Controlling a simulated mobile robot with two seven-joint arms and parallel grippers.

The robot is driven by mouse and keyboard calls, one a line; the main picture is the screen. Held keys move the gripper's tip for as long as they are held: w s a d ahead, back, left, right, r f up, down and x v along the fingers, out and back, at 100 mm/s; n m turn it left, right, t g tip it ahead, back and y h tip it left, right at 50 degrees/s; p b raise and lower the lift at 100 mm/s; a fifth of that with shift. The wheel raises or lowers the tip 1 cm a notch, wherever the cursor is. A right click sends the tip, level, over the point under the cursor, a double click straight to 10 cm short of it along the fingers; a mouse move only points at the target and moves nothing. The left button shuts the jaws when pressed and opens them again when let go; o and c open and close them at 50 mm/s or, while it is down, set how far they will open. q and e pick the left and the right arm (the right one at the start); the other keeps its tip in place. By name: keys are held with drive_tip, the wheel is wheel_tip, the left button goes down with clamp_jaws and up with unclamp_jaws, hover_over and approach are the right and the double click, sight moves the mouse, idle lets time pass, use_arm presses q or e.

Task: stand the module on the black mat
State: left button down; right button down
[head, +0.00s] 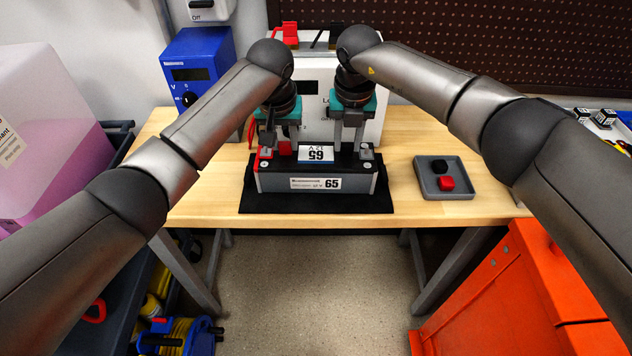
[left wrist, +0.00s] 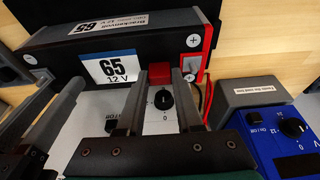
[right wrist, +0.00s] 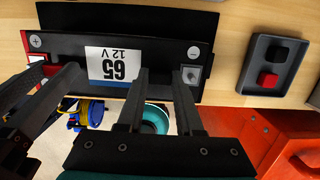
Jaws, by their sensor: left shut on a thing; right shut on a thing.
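The module (head: 273,184) is a long black-and-grey block labelled 65, upright, with a red left end and a grey terminal at its right end. It is over the black mat (head: 385,203); I cannot tell whether its underside touches. My left gripper (head: 277,147) is shut on the module near its red end, and my right gripper (head: 349,147) near its other end. The module also shows in the left wrist view (left wrist: 130,36) and the right wrist view (right wrist: 160,47). The fingers hide parts of its rear edge.
A white tester (head: 312,75) stands close behind the module. A blue power supply (head: 190,72) is at the back left. A grey tray (head: 430,193) with a black and a red cap lies to the right. An orange cabinet (head: 530,285) stands at front right.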

use_arm(q)
drive_tip(key=c, duration=1)
unclamp_jaws()
drive_tip(key=shift+f, duration=0.15)
use_arm(e)
drive_tip(key=c, duration=1)
unclamp_jaws()
drive_tip(key=shift+f, duration=0.1)
use_arm(q)
drive_tip(key=o, duration=0.4)
use_arm(e)
drive_tip(key=o, duration=0.4)
use_arm(q)
drive_tip(key=shift+o, duration=0.2)
use_arm(e)
drive_tip(key=shift+o, duration=0.2)
use_arm(q)
drive_tip(key=v, duration=1.2)
use_arm(e)
wheel_tip(320, 180, up, 12)
drive_tip(key=s, duration=0.2)
